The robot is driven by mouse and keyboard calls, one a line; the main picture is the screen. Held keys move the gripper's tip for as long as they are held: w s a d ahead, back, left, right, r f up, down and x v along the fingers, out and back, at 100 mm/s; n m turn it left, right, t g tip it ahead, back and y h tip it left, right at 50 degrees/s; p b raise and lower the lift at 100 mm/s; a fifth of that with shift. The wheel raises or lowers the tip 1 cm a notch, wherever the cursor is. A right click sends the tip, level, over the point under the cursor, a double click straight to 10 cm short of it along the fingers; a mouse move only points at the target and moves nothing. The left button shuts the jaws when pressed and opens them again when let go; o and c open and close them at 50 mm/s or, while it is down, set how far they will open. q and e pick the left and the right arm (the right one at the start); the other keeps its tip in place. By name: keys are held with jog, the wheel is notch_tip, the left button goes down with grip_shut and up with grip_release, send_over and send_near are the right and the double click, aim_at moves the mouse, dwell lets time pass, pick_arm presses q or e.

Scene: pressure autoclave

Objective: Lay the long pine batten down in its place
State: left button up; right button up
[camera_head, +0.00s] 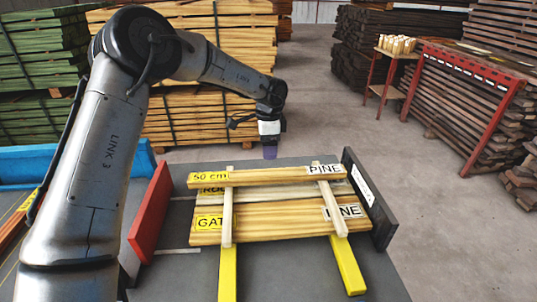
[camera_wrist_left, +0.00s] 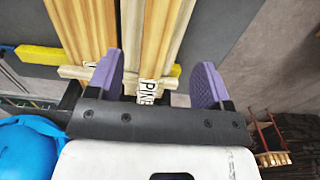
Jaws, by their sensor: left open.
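The long pine batten (camera_head: 275,175), with a yellow "50 cm" label and a white PINE label, lies across two pale cross sticks (camera_head: 228,215) on top of a board stack (camera_head: 270,223). My left gripper (camera_head: 270,152) hangs above the far side of the batten in the head view. In the left wrist view its purple fingers (camera_wrist_left: 155,80) are open and wide apart. A board with a PINE label (camera_wrist_left: 160,35), which looks like the batten, shows between them, with gaps on both sides. The right gripper is not in view.
Yellow bearers (camera_head: 347,265) lie under the stack on a grey surface. A red panel (camera_head: 152,212) stands left and a dark panel (camera_head: 370,198) right. Timber piles (camera_head: 205,115) and a red rack (camera_head: 465,75) stand behind. A blue object (camera_wrist_left: 35,148) shows in the wrist view.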

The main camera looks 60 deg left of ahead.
pick_arm(q)
jog(key=shift+r, duration=1.35)
